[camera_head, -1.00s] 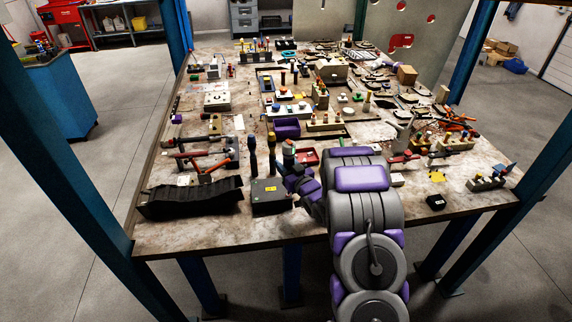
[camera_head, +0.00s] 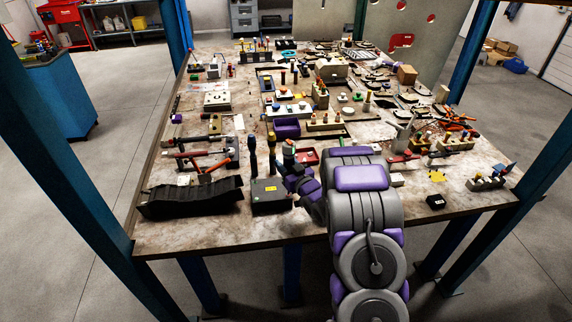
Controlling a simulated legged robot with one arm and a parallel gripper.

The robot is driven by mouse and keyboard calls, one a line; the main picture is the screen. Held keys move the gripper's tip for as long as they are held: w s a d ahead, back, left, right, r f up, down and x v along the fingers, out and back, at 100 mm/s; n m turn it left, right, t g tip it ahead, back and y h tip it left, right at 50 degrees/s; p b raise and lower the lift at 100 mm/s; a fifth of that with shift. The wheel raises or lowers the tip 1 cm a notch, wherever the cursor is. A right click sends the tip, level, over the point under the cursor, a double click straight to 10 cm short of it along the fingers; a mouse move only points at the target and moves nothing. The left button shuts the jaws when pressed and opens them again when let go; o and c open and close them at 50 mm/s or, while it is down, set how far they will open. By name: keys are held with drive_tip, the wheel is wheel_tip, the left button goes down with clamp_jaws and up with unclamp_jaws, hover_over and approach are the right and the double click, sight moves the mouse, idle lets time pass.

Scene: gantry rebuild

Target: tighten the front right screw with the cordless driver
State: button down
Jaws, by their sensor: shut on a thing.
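My gripper (camera_head: 291,171) is low over the front middle of the workbench, at the end of my grey and purple arm. It is shut on a small dark tool with a teal top (camera_head: 289,147), which I take to be the cordless driver. The jaws and arm hide most of this tool. The front right screw cannot be made out at this size.
A black ribbed tray (camera_head: 190,197) lies at the front left of the worn workbench (camera_head: 290,235). A red tray (camera_head: 307,157) lies behind the gripper. Blocks holding tools crowd the middle and right. Blue posts (camera_head: 60,165) stand at the corners. The bench's front strip is mostly clear.

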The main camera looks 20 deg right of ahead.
drive_tip(key=shift+r+p, duration=0.7)
drive_tip(key=shift+r, duration=1.05)
drive_tip(key=shift+a+r, duration=0.15)
